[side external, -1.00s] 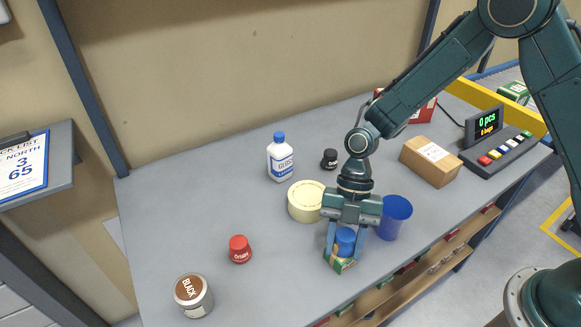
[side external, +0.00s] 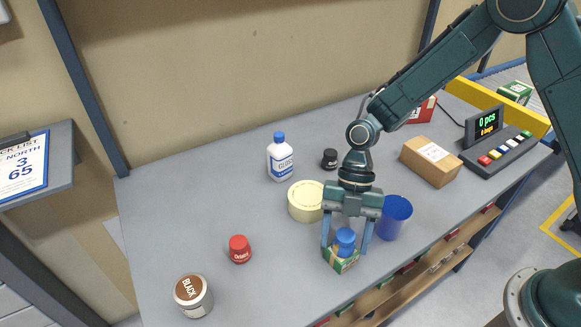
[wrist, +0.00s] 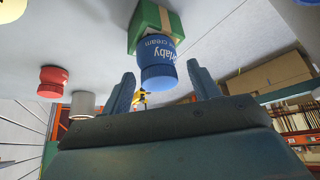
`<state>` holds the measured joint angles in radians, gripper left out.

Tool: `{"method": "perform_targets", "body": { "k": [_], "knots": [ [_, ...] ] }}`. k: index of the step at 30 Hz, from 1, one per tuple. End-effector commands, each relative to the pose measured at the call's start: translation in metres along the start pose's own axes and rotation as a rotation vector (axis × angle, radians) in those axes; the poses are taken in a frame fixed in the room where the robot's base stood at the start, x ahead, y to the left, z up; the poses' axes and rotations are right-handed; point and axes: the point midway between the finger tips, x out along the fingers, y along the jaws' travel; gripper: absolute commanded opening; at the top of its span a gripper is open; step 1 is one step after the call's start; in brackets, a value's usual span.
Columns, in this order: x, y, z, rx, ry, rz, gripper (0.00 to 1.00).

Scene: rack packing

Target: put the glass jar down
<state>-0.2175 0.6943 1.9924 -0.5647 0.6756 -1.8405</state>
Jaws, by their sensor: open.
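The glass jar (side external: 345,237) is blue with a blue lid, and the wrist view shows white lettering on the jar (wrist: 156,58). It appears to stand upright on a small green box (side external: 341,261) with a tan band, which also shows behind the jar in the wrist view (wrist: 150,20). My gripper (side external: 345,248) is open above the box, one finger on each side of the jar. In the wrist view, gaps show between the jar and both fingertips (wrist: 160,74). The jar's base is hard to see.
A blue cup (side external: 393,218) stands close to the right of my gripper. A cream round tub (side external: 305,202) is close behind left. A red-capped jar (side external: 239,249), a jar marked BLACK (side external: 193,295), a white bottle (side external: 280,160) and a carton (side external: 431,161) stand farther off.

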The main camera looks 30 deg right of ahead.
Motion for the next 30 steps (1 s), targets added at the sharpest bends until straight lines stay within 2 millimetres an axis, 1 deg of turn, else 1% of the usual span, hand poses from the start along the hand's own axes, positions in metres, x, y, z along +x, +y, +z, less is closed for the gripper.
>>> {"method": "perform_targets", "body": {
  "k": [12,18,24,30],
  "knots": [
    [-0.066,0.001,0.001,0.000,-0.004,0.005,0.61],
    [-0.092,0.000,0.001,0.000,-0.002,0.003,0.61],
    [-0.104,0.000,0.000,0.000,-0.002,0.000,0.61],
    [-0.107,0.000,0.000,0.000,-0.002,0.000,0.61]
  ]
}}
